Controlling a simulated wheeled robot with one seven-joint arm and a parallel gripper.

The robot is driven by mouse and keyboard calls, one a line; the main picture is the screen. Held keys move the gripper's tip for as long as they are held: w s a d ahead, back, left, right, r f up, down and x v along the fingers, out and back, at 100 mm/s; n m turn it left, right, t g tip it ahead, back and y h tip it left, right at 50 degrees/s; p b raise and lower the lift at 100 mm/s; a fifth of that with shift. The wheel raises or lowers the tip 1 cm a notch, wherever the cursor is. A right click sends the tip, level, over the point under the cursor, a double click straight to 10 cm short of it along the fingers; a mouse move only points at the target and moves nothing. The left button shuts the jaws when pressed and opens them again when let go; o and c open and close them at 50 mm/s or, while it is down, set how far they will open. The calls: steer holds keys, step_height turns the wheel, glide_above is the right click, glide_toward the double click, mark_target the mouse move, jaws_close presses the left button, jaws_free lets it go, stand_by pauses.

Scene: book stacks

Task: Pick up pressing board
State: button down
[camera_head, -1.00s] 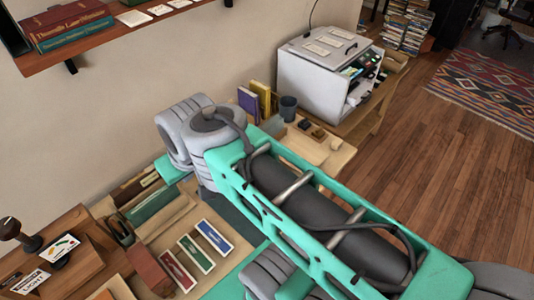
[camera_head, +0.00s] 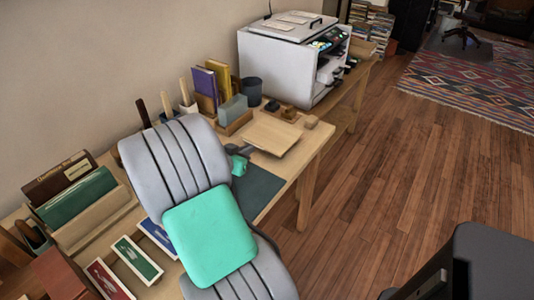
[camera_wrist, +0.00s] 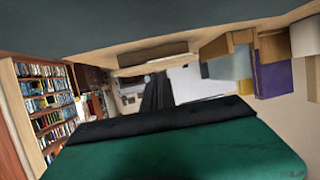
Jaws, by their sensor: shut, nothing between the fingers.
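The pressing board, which I take to be the flat pale wooden board (camera_head: 272,135), lies on the desk near its right edge, just beyond the dark green mat (camera_head: 258,188). My gripper (camera_head: 241,151) is low over the mat, just left of and short of the board. It is shut with nothing in it, and my arm hides part of it. I cannot tell whether it touches the board. The wrist view looks upside down from close to the mat, with my green and black gripper body (camera_wrist: 165,122) filling the lower part.
Behind the board stand upright purple and yellow books (camera_head: 206,88), a grey block and a dark cup (camera_head: 251,91). Small wooden blocks (camera_head: 289,111) lie at its far side. A white printer-like box (camera_head: 290,60) stands farther back. The floor (camera_head: 375,180) to the right is open.

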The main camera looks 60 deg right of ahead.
steer(key=p, duration=0.1)
glide_toward(272, 131)
steer(key=d, duration=0.5)
steer(key=shift+d+f, duration=0.25)
steer(key=shift+f, duration=0.05)
steer(key=shift+d+f+b, duration=0.15)
steer(key=shift+f+b, duration=0.05)
steer(key=shift+f, duration=0.25)
steer(key=shift+d+f+b, duration=0.2)
steer(key=shift+f, duration=0.25)
steer(key=shift+a, duration=0.1)
